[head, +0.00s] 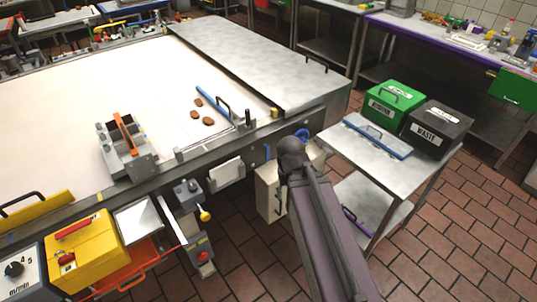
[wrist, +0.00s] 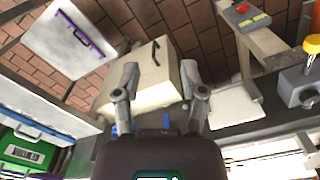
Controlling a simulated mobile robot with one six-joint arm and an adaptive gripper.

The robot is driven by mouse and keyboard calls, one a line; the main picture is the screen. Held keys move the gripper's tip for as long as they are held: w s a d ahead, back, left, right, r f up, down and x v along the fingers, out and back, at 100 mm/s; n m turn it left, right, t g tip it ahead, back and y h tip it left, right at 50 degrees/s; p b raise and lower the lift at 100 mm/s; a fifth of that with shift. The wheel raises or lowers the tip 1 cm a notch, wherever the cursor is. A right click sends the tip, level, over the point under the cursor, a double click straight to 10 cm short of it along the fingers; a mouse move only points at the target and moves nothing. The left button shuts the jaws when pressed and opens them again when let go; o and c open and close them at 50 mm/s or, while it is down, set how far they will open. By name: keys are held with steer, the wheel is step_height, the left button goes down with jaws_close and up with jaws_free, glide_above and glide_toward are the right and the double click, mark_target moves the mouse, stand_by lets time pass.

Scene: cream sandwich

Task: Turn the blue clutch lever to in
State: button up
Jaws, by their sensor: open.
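A blue part that looks like the clutch lever (head: 302,133) shows at the side of the machine in the head view, just beyond the end of my arm. In the wrist view small patches of blue (wrist: 114,130) show low between my fingers, mostly hidden by the gripper body. I cannot tell which way the lever points, and no "in" mark is readable. My gripper (wrist: 160,82) is open, its two fingers apart with nothing held between them. In the head view my arm hides its fingers. I cannot tell whether a finger touches the lever.
A cream box (wrist: 160,75) with a black handle lies beyond my fingers. A metal side table (head: 350,150) with green (head: 393,104) and black (head: 435,128) boxes stands to the right. A yellow knob (head: 205,215) sticks out left of my arm. Tiled floor is clear at lower right.

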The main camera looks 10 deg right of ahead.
steer(key=shift+o, duration=0.2)
steer(key=shift+w+a+f+b, duration=0.15)
steer(key=shift+w+f+b, duration=0.05)
steer(key=shift+f+b, duration=0.3)
steer(key=m+t+y+b, duration=0.8)
steer(key=m+t+b, duration=0.8)
steer(key=m+b, duration=1.5)
glide_toward(268, 152)
steer(key=v, duration=0.4)
steer(key=shift+w+f, duration=0.15)
steer(key=shift+a, duration=0.1)
steer(key=x, duration=1.4)
